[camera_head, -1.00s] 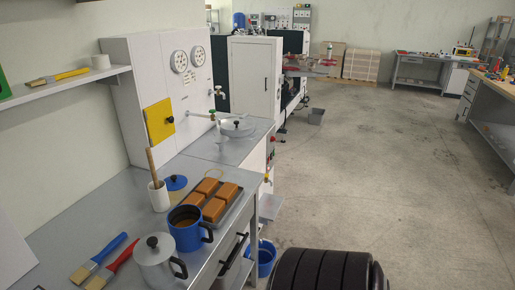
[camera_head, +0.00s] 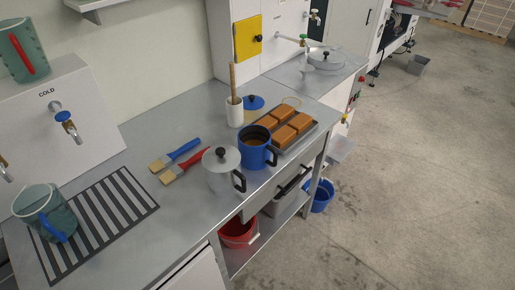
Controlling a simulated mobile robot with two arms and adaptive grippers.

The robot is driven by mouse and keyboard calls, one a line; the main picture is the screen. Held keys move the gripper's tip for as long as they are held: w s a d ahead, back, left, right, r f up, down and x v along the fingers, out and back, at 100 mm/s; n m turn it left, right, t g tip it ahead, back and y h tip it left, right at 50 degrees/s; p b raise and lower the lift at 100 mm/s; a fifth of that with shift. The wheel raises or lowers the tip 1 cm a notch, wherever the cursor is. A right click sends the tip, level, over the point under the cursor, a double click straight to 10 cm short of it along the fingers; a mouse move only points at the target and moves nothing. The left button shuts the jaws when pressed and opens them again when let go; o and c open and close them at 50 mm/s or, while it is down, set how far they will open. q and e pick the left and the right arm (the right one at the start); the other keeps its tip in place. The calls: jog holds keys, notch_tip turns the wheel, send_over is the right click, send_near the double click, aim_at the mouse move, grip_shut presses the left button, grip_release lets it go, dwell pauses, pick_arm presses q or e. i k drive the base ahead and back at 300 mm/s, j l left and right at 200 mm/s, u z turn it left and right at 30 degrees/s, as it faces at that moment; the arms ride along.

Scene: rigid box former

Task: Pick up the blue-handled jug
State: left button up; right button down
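The blue-handled jug (camera_head: 42,215) is a translucent grey-green jug at the left of the view. It stands upright on a black striped drain mat (camera_head: 92,222) on the metal counter. Its blue handle (camera_head: 56,232) faces the lower right of the picture. A similar jug with a red handle (camera_head: 22,50) stands higher up, on top of the white tap unit. Neither of my grippers is in the view, and nothing is seen touching the blue-handled jug.
A tap marked COLD (camera_head: 67,121) sticks out above the mat. Brushes (camera_head: 182,165), a lidded metal pot (camera_head: 221,171), a blue mug (camera_head: 256,147) and a tray of brown blocks (camera_head: 285,130) stand to the right. Bare counter lies in front. Floor at right is open.

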aim_at(43, 207)
jog(key=u, duration=1.7)
